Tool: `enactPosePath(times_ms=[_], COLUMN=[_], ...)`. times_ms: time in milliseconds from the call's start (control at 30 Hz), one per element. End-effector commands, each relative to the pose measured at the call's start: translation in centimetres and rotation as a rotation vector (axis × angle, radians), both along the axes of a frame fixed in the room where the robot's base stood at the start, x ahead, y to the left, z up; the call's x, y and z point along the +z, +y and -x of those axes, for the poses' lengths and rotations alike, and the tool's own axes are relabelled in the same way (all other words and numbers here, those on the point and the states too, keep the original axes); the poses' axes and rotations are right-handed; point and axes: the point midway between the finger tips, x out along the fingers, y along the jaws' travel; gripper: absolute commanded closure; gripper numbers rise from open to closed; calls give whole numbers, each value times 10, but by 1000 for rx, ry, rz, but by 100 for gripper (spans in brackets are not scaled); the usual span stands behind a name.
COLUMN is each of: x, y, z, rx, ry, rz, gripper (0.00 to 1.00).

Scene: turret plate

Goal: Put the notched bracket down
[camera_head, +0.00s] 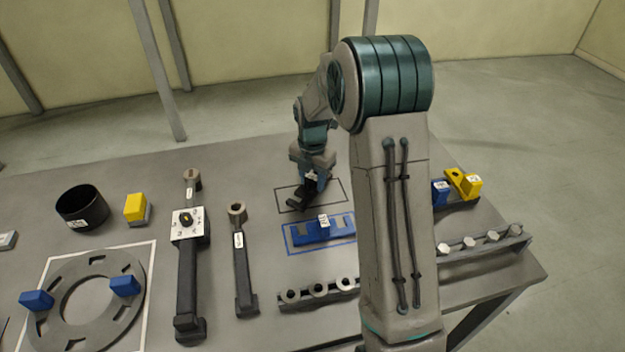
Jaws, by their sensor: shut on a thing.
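My gripper (309,184) is at the far middle of the table, pointing down over a black-outlined rectangle (342,199). It is shut on a dark bracket (297,199), which is low over or touching the table inside that outline; I cannot tell which. The gripper hides part of the bracket, so its notch is not clear. A blue bracket (309,235) with a white label lies in the blue-outlined rectangle just in front.
A ring plate (72,325) with blue blocks lies at left. A rail of round pieces (480,245) runs along the front. My arm hides the table's right middle.

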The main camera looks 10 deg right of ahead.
Motion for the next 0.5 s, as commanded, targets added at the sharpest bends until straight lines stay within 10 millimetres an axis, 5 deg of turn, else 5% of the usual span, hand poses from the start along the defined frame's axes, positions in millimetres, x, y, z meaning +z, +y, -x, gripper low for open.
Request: enactPosePath(times_ms=[500], x=[-18], y=[-1], z=[-1], rx=[-1], ry=[-3], rz=[0], gripper=[96])
